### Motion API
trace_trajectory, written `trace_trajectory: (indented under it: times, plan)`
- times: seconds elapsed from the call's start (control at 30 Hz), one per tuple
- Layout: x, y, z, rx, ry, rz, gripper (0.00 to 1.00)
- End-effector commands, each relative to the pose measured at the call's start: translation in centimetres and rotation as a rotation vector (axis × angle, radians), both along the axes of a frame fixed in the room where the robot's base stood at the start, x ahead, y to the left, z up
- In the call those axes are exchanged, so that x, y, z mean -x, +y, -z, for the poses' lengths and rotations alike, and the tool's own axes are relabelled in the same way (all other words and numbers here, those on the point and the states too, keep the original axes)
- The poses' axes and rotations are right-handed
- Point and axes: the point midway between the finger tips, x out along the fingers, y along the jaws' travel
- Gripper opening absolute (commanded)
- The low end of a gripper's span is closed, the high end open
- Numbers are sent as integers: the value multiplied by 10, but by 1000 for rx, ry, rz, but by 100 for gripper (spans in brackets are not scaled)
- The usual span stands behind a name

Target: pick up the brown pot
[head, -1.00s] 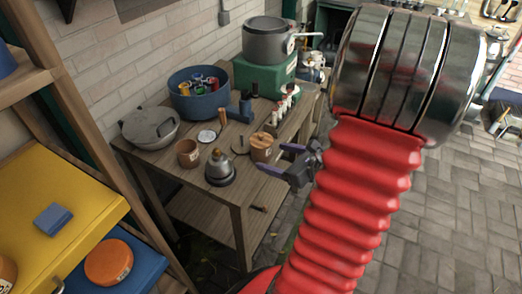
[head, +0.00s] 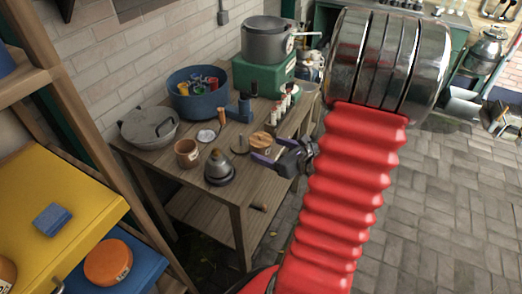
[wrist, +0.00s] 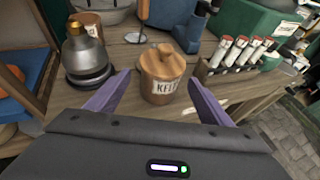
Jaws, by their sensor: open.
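A brown lidded pot with a label (wrist: 162,80) stands upright on the wooden table. In the head view this lidded pot (head: 262,139) is near the table's right edge, partly hidden by a finger. My gripper (head: 267,151) is open, its purple fingers pointing at the lidded pot. In the wrist view the fingers lie to either side of its lower front; I cannot tell whether they touch it. A second brown pot, without a visible lid (head: 187,153), stands further left, behind the grey-based bottle in the wrist view (wrist: 88,22).
The grey-based bottle (head: 218,168) stands left of the lidded pot. A rack of red-capped tubes (wrist: 240,60) is to its right. A blue tub (head: 198,108), a lidded grey pan (head: 150,128) and a grey pot on a green box (head: 268,45) stand behind.

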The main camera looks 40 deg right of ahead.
Motion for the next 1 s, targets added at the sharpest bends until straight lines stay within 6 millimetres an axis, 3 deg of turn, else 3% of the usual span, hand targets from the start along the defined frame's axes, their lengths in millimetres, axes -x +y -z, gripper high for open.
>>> trace_trajectory:
  times: [0.3,0.77,1.0]
  plan:
    - [-35,0,15,-1,2,-3,74]
    - [-41,0,17,0,1,-2,74]
    - [-64,-2,24,1,1,-6,74]
